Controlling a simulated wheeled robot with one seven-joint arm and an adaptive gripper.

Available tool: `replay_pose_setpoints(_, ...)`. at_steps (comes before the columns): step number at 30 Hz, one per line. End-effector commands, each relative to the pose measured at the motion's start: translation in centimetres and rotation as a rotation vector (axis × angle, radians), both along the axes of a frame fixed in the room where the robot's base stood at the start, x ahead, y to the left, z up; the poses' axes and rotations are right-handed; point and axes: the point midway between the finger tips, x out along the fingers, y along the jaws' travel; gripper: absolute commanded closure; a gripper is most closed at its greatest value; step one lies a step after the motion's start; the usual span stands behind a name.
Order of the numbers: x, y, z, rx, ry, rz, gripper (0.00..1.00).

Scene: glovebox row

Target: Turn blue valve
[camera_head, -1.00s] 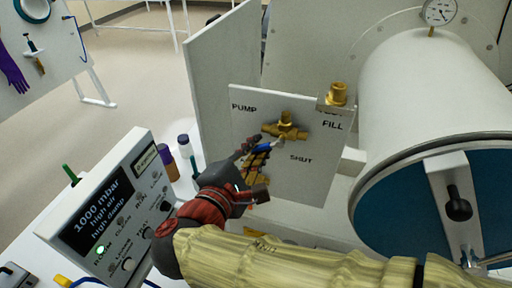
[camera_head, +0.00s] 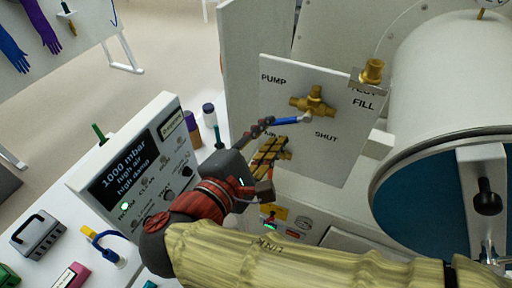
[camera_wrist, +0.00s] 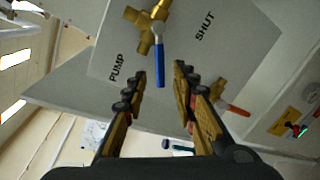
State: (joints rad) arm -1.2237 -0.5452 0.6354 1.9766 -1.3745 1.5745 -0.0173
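The blue valve has a brass body (camera_head: 314,103) on the pale panel, between the words PUMP, FILL and SHUT. Its blue-sleeved lever (camera_head: 286,121) points left from the body in the head view. My gripper (camera_head: 266,134) is open just below and left of the lever's free end. In the wrist view the lever (camera_wrist: 160,64) points down toward the gap between the open fingertips (camera_wrist: 160,78). Its tip shows between them, but I cannot tell how deep it sits. Nothing shows as gripped.
A second, red-handled valve (camera_wrist: 232,107) is close beside the right finger in the wrist view. A brass fitting (camera_head: 372,71) stands at the panel's upper right. The white cylinder (camera_head: 445,90) fills the right. The control box (camera_head: 125,175) and bottles (camera_head: 192,132) stand left.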

Motion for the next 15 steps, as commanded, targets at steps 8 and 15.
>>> replay_pose_setpoints(8, -3.8, 1.9, 0.7, 0.0, -0.001, 0.003, 0.72)
replay_pose_setpoints(15, -5.1, 2.5, 1.0, 0.001, 0.0, 0.001, 0.72)
